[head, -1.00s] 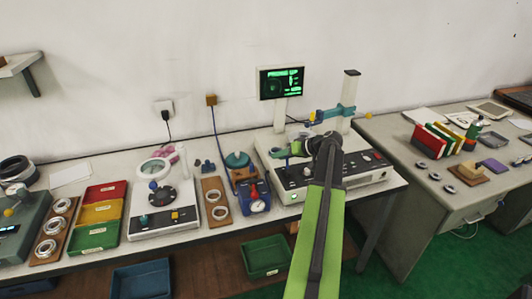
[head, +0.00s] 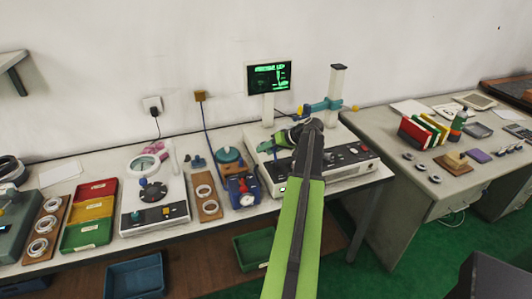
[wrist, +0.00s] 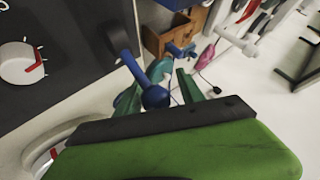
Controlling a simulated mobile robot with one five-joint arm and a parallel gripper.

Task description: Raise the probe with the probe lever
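The measuring machine (head: 343,170) stands on the bench with a white post (head: 334,85) and a teal probe carrier (head: 322,105). My gripper (head: 290,136) is at the machine's left part, and my arm hides much of what lies there. In the wrist view a blue ball-ended lever (wrist: 156,96) sticks out from a dark round hub beside a dark panel. This looks like the probe lever. The ball lies between the green fingers of my gripper (wrist: 160,92), which look apart. I cannot tell whether either finger touches it. The probe itself is not clear.
A monitor (head: 269,77) stands behind the machine. A blue gauge (head: 243,190) and a ring board (head: 206,195) stand to its left. A white dial with a red mark (wrist: 22,64) is on the panel. A second desk (head: 400,175) stands at the right.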

